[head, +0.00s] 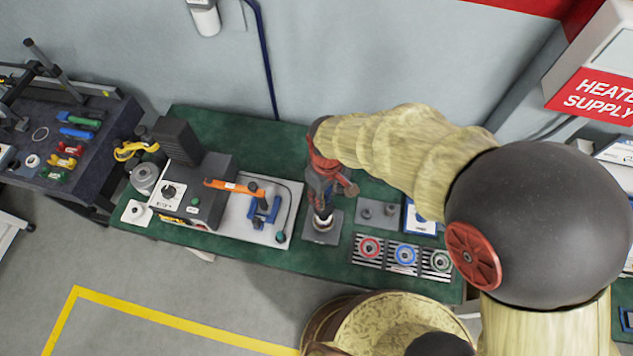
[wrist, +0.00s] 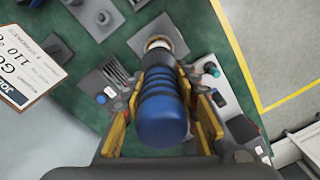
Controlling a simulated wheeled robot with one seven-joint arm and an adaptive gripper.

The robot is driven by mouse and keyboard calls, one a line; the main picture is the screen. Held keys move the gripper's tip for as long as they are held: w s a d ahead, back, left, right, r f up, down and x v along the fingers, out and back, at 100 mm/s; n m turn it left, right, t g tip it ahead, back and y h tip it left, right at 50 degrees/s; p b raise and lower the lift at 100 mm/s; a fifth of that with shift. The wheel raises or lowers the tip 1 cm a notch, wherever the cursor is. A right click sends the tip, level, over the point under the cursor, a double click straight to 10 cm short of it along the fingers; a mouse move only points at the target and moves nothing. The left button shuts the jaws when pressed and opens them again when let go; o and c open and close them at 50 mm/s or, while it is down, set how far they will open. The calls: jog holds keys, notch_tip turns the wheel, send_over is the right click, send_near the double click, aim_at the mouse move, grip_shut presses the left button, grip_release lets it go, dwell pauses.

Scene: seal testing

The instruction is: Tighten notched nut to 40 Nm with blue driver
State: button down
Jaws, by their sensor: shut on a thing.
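The blue driver (wrist: 162,110) has a thick ribbed dark-blue handle and stands roughly upright between my fingers. My gripper (wrist: 162,98) is shut on it, with yellow-lined fingers on both sides of the handle. In the head view my gripper (head: 325,190) reaches down over a grey square plate (head: 320,238) on the green bench. A pale ring-shaped part (wrist: 158,44) shows at the driver's far end, over that plate. The driver's tip and the nut's notches are hidden, so I cannot tell whether they are engaged.
Left of the plate stand a grey control box (head: 190,207) and an orange-handled tool (head: 235,187) over a white base. Right are striped pads with red (head: 370,247), blue (head: 405,254) and green (head: 439,261) rings. A side bench (head: 85,150) holds several coloured tools.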

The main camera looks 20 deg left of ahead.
jog(key=shift+d+f+b, duration=0.1)
jog(key=shift+f+b, duration=0.2)
jog(key=shift+f, duration=0.1)
notch_tip(320, 180, down, 2)
jog(key=shift+f+b, duration=0.1)
jog(key=shift+b, duration=0.7)
jog(key=shift+f+b, duration=0.55)
jog(key=shift+f, duration=0.35)
jog(key=shift+s+f+b, duration=0.1)
jog(key=shift+f+b, duration=0.45)
jog(key=shift+f, duration=0.7)
dwell(1.9)
jog(key=shift+r+p, duration=1.75)
jog(key=shift+r, duration=0.8)
jog(key=shift+d, duration=0.1)
jog(key=shift+f, duration=0.1)
